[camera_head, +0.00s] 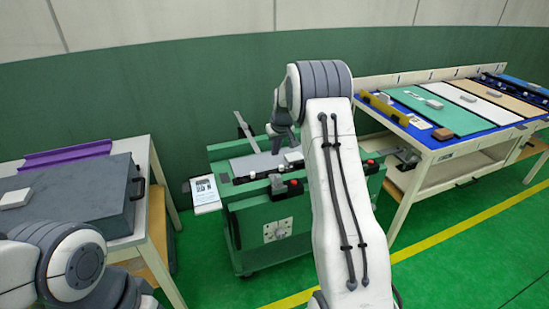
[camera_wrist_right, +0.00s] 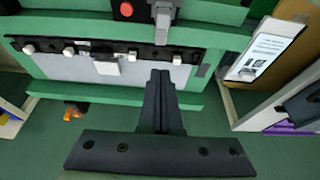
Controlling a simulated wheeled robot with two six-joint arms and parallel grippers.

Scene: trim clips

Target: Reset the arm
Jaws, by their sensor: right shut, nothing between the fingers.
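My right arm reaches forward over the green cart (camera_head: 280,222) in the head view. My right gripper (camera_head: 280,145) is over the cart top, partly hidden by its own wrist. In the right wrist view its dark fingers (camera_wrist_right: 160,78) are together with nothing between them. They overlap the view of a light grey panel (camera_wrist_right: 70,68); I cannot tell the gap to it. A black strip with several white clips (camera_wrist_right: 104,68) runs along the panel. My left arm shows at the lower left of the head view, but its gripper is out of frame.
A table with a dark grey case (camera_head: 75,190) and a purple tray (camera_head: 66,154) stands left. A workbench with a green mat (camera_head: 440,108) and other panels stands right. A printed card (camera_head: 205,193) sticks out at the cart's left. Green floor is clear in front.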

